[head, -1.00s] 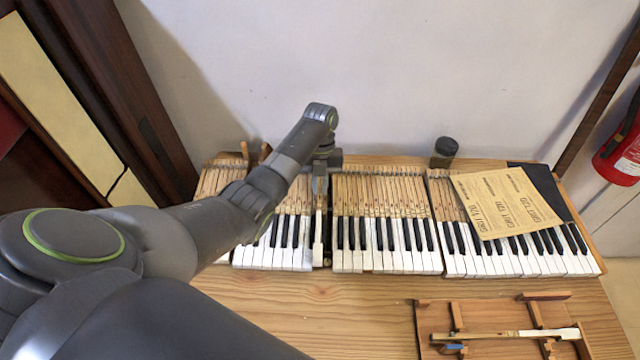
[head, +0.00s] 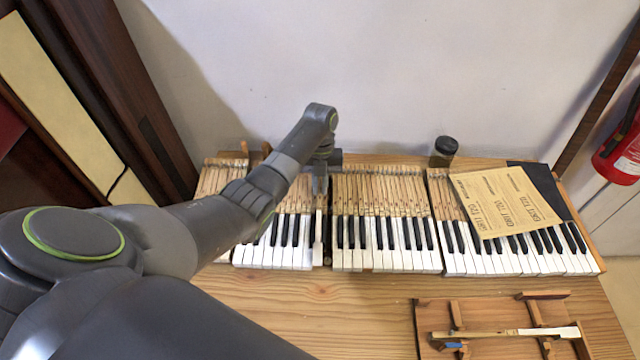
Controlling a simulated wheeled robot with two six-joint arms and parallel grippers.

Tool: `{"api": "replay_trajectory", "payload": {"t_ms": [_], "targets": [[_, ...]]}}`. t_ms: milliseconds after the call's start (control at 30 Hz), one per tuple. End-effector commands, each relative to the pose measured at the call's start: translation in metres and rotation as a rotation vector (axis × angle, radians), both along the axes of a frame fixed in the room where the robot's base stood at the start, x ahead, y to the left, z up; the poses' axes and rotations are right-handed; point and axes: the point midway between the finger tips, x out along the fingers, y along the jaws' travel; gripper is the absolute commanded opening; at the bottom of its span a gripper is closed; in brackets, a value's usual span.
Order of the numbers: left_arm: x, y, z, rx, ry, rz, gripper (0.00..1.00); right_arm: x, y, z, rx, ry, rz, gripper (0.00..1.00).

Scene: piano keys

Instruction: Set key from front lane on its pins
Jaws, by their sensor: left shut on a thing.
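My left gripper (head: 321,170) is over the back part of the keyboard, at the gap between the left and middle key sections. It is shut on a wooden key (head: 318,225) with a white front. The key points toward me and lies along the gap, roughly in line with the neighbouring keys. The gripper hides its rear part, and I cannot tell whether it rests on its pins. Another loose key (head: 512,333) lies across the wooden tray (head: 425,315) at front right. My right gripper is not in view.
Several keys form the middle section (head: 385,255) and right section (head: 480,262). Sandpaper sheets (head: 505,200) cover part of the right section. A dark jar (head: 444,150) stands behind. The table front (head: 310,300) is clear near the middle.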

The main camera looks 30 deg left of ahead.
Motion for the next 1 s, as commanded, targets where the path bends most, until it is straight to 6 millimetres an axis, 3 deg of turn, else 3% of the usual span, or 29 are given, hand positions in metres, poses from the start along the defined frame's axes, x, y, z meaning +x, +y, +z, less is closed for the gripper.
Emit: {"api": "replay_trajectory", "payload": {"t_ms": [500,533,600,1000], "targets": [[0.0002,-0.0002,-0.0081,0.000,0.000,-0.001,0.00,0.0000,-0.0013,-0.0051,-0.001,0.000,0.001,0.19],[0.0002,-0.0002,-0.0080,0.000,0.000,-0.001,0.12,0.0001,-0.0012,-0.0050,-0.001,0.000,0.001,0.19],[0.0001,-0.0002,-0.0077,0.000,0.000,-0.001,0.17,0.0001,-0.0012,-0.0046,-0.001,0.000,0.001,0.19],[-0.0001,-0.0001,-0.0080,0.000,0.000,0.000,0.17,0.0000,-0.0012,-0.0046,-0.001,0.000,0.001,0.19]]}}
